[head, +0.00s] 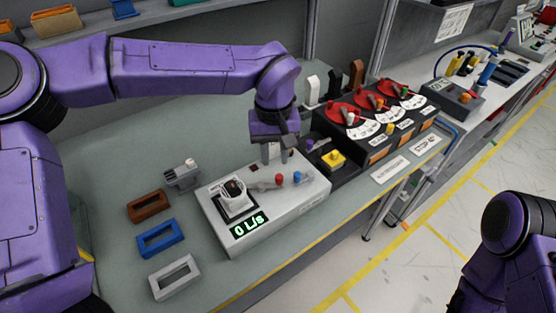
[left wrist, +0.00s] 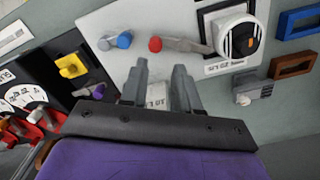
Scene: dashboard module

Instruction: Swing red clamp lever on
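The red clamp lever (head: 279,179) is a grey lever with a red tip, on top of the light-grey module (head: 240,235). In the left wrist view its red tip (left wrist: 155,44) lies just beyond my fingertips, with its grey arm running to the right. A blue-tipped lever (head: 297,177) is beside it; its blue tip (left wrist: 124,40) is left of the red one in the wrist view. My left gripper (head: 272,155) points down above the module's back edge. Its two fingers (left wrist: 160,75) are apart and nothing shows between them but the surface below. My right gripper is out of view.
A black panel with red dials (head: 343,114) and a yellow button (head: 333,159) stand to the right.

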